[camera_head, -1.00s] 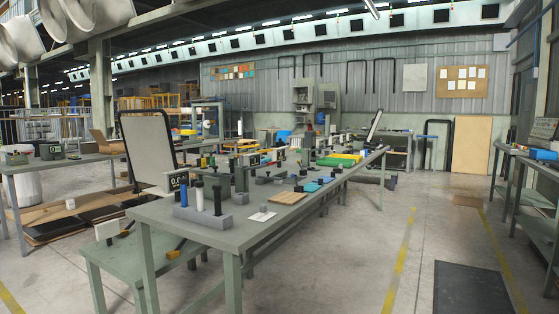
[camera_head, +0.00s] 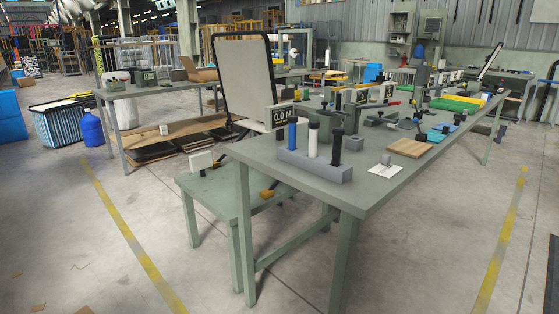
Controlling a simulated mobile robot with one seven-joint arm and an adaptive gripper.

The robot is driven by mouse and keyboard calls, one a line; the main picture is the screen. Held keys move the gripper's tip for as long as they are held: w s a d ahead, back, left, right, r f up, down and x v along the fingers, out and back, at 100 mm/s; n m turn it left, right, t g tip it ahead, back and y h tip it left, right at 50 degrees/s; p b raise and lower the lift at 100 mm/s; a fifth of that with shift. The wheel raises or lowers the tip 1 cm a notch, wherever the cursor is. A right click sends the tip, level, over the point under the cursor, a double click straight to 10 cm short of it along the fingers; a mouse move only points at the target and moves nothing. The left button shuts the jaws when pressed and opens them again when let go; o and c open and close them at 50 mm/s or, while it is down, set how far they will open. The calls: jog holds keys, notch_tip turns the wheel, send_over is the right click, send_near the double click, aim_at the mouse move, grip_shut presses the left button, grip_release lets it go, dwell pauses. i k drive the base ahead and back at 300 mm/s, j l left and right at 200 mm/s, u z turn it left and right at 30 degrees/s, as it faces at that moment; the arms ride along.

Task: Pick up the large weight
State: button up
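A long grey-green worktable (camera_head: 285,187) stands in the middle right. Near its front end a grey block (camera_head: 318,168) holds upright cylinders: a blue one (camera_head: 292,132), a white one with a dark top (camera_head: 313,140) and a black one (camera_head: 337,147). A small grey piece (camera_head: 386,159) sits on a white card beside a wooden board (camera_head: 409,148). A box with a display reading 0.0 N (camera_head: 282,117) stands behind the cylinders. I cannot tell which object is the large weight. My gripper is not in view.
A lower green table (camera_head: 215,190) adjoins the worktable's left side. A tall framed panel (camera_head: 243,80) rises behind it. Another bench (camera_head: 140,91), a blue jug (camera_head: 93,128) and a striped bin (camera_head: 58,124) stand at left. The front left floor is mostly clear.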

aim_at(380, 78)
jog(key=i+j+u, duration=0.15)
jog(key=i+u, duration=1.2)
jog(key=i, duration=2.7)
jog(key=i+z, duration=0.1)
jog(key=i, duration=0.65)
jog(key=i+j+z, duration=0.1)
jog(key=i, duration=0.6)
jog(key=i+l+z, duration=0.1)
jog(key=i+z, duration=0.6)
jog(key=i+j+z, duration=0.15)
jog(key=i+z, duration=0.2)
jog(key=i+l+z, duration=0.1)
jog(key=i+z, duration=0.55)
jog(key=z, duration=0.2)
jog(key=i+z, duration=0.65)
jog(key=i, duration=0.4)
jog(key=i+z, duration=0.25)
jog(key=i, duration=0.4)
jog(key=i+z, duration=0.25)
jog(key=i, duration=0.2)
jog(key=i+j+z, duration=0.25)
jog(key=i, duration=0.15)
jog(key=i+j+z, duration=0.25)
jog(key=i, duration=0.15)
